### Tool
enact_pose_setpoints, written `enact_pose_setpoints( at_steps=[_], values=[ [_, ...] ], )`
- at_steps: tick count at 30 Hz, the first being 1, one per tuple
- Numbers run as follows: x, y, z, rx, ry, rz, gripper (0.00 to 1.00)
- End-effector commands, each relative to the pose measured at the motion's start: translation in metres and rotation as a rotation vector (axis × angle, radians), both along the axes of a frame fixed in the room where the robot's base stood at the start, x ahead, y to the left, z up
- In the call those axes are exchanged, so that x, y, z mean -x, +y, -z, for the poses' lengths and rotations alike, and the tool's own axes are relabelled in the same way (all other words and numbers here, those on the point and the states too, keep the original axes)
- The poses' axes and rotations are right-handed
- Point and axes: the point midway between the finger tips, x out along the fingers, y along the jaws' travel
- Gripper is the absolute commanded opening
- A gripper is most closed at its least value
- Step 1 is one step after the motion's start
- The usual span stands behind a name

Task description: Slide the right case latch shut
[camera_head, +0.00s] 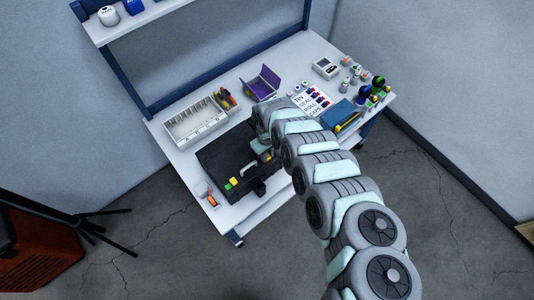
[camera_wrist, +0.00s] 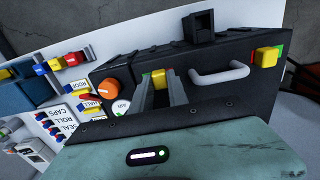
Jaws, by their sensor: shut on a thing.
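The black case (camera_head: 222,158) lies on the white table, and its front with a grey handle (camera_wrist: 220,75) shows in the wrist view. The right case latch (camera_wrist: 158,78) is a yellow block on that front, between my fingertips. My gripper (camera_wrist: 162,94) is shut on it, with a dark finger on either side. The fingers hide part of the latch and its track, so its exact position is hard to tell. The other latch (camera_wrist: 267,57) is yellow with a green patch beside it, across the handle. In the head view my arm covers the right latch.
An orange knob (camera_wrist: 107,91) and a white round piece (camera_wrist: 121,107) are close beside my fingers. A labelled sheet (camera_head: 311,99), a blue box (camera_head: 340,115) and a purple open box (camera_head: 262,83) stand right of and behind the case. A compartment tray (camera_head: 196,122) is behind it.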

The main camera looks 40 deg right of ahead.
Motion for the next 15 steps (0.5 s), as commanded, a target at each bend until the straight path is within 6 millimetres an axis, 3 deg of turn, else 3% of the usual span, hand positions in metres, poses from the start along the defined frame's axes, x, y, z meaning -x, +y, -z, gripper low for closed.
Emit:
enact_pose_setpoints(
  at_steps=[4,15],
  values=[
    [-0.0001,0.0000,-0.0001,0.000,0.000,0.000,0.00],
    [-0.0001,0.0000,-0.0001,0.000,0.000,0.000,0.00]
  ],
)
